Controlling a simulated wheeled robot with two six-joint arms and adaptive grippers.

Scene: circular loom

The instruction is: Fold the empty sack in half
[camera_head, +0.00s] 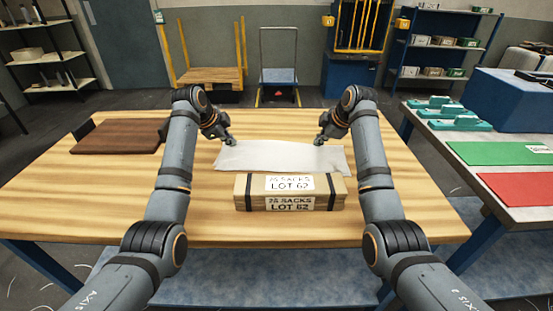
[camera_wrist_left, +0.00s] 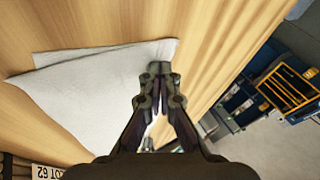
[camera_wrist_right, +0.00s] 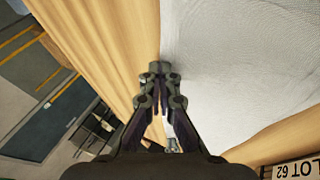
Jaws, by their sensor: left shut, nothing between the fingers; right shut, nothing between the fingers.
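The empty sack (camera_head: 285,157) is a white sheet lying on the wooden table, behind a strapped bundle. It also shows in the left wrist view (camera_wrist_left: 95,90) and the right wrist view (camera_wrist_right: 245,65). In the left wrist view a narrow second layer shows along one edge. My left gripper (camera_head: 229,141) is shut and empty at the sack's far left edge. My right gripper (camera_head: 320,140) is shut and empty at the far edge, right of the middle. I cannot tell whether either fingertip touches the cloth.
A strapped sack bundle labelled LOT 62 (camera_head: 290,192) stands just in front of the sack. A brown board (camera_head: 118,136) lies at the table's left. A side table at right holds a green sheet (camera_head: 500,153), a red sheet (camera_head: 515,188) and a blue box (camera_head: 510,98).

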